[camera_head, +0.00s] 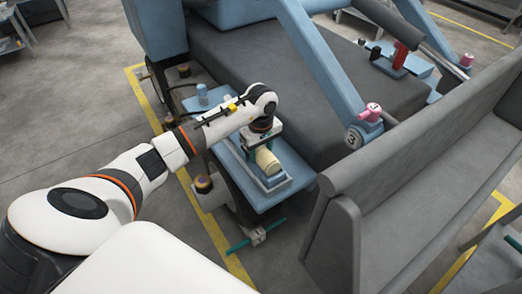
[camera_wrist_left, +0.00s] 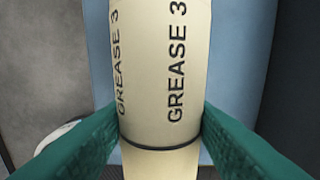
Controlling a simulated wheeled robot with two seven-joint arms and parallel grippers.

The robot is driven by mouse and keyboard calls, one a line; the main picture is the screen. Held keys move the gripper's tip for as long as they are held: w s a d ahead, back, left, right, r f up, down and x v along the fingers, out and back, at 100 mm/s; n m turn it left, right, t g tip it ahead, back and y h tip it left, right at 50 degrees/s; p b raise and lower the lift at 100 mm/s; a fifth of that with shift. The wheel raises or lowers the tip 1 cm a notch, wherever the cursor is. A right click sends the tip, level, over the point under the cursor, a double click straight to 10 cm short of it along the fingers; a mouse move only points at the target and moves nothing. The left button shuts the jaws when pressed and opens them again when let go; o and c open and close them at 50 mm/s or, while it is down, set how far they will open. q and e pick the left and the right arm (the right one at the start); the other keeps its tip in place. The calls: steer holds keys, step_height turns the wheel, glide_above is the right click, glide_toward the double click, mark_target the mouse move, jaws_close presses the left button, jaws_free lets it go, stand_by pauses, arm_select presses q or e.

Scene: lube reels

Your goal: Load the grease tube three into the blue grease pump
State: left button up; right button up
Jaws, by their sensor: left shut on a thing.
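The cream grease tube three (camera_head: 268,163) shows in the head view over a light blue shelf, with its lower end toward a grey-blue tray (camera_head: 273,184). In the left wrist view the tube (camera_wrist_left: 160,70) reads "GREASE 3". My left gripper (camera_head: 263,146) is shut on it, its green fingers (camera_wrist_left: 160,128) on either side near a dark ring. I cannot tell whether the tube touches the tray. A small light blue cylinder (camera_head: 202,94) stands left of the arm; I cannot tell whether it is part of the blue grease pump. My right gripper is out of view.
The blue shelf (camera_head: 262,200) is bounded by a dark grey block behind and a grey bench (camera_head: 410,170) at right. A blue post marked 3 (camera_head: 353,138) has a pink fitting (camera_head: 371,112). A red device (camera_head: 400,55) sits farther back. Open floor lies at left.

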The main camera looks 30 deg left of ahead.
arm_select(q)
steer(key=shift+f, duration=0.3)
steer(key=shift+f+b, duration=0.4)
steer(key=shift+b, duration=0.1)
steer(key=shift+f+b, duration=0.5)
steer(key=shift+f, duration=0.15)
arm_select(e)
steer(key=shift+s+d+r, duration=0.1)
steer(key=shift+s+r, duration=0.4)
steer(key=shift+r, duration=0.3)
arm_select(q)
steer(key=o, duration=1.2)
steer(key=shift+c, duration=0.2)
